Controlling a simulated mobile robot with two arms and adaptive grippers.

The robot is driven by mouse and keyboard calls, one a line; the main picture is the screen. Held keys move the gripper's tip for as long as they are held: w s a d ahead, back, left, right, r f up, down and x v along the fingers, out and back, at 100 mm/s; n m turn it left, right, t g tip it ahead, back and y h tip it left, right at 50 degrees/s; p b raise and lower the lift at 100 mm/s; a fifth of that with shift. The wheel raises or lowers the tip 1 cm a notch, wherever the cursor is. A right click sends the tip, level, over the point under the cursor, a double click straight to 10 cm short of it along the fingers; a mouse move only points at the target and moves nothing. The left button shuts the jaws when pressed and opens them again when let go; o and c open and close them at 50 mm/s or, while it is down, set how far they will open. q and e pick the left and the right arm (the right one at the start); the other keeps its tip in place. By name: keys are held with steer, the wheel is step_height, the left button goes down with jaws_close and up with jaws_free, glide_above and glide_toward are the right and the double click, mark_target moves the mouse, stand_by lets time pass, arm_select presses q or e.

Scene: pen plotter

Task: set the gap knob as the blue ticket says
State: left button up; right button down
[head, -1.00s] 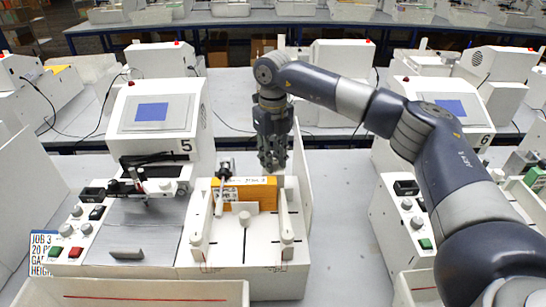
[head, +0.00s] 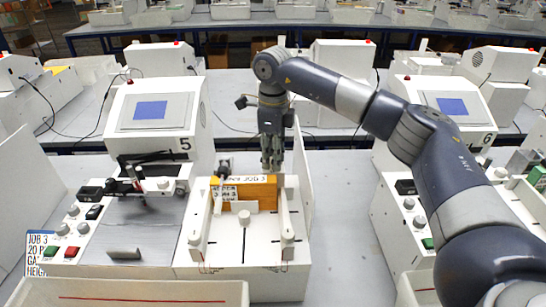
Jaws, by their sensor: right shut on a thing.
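My right gripper (head: 272,166) points down over the feeder (head: 232,258) of machine 5, at the right end of an orange pack (head: 262,192) labelled JOB 3. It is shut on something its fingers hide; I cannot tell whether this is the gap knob. The blue-lettered ticket (head: 39,255) is at the left edge, partly cut off, with JOB 3 and 20 readable. I cannot make out the gap setting on it. My left gripper is out of view.
Left of the feeder is the plotter bed (head: 130,232) with a pen carriage (head: 135,185) and a panel of knobs and buttons (head: 68,230). A screen unit (head: 152,110) marked 5 stands behind. Grey table (head: 338,220) is clear to the right, before machine 6.

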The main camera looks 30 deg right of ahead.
steer(key=n, duration=0.4)
steer(key=shift+r+n, duration=0.1)
steer(key=shift+n, duration=0.2)
steer(key=n, duration=0.4)
steer(key=shift+n, duration=0.3)
steer(key=shift+w, duration=0.1)
steer(key=c, duration=1.3)
jaws_free()
steer(key=shift+c, duration=0.2)
step_height(320, 180, up, 12)
